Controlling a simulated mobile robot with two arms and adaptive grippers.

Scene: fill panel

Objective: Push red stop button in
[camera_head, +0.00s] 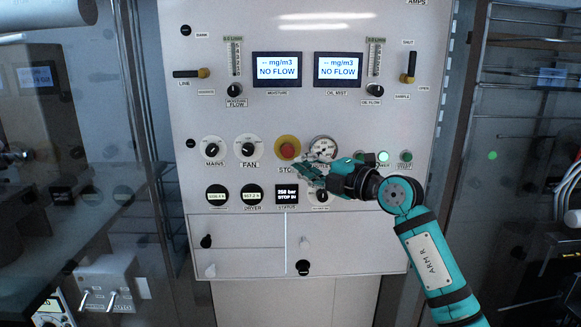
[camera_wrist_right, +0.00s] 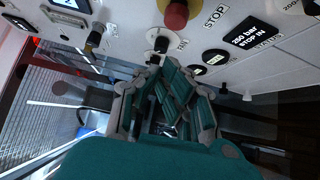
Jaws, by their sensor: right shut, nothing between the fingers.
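The red stop button (camera_head: 289,149) sits on a yellow round base in the middle of the panel (camera_head: 240,120), above a label that reads STOP in part. It also shows at the top of the right wrist view (camera_wrist_right: 176,15), standing out from the panel. My right gripper (camera_head: 300,170) is shut and empty, just below and to the right of the button in the head view. In the right wrist view its fingers (camera_wrist_right: 165,75) are close together, below the button, with a visible gap to it. My left gripper is not in view.
The FAN knob (camera_head: 248,149) and MAINS knob (camera_head: 212,149) are left of the button. Glass walls flank the panel.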

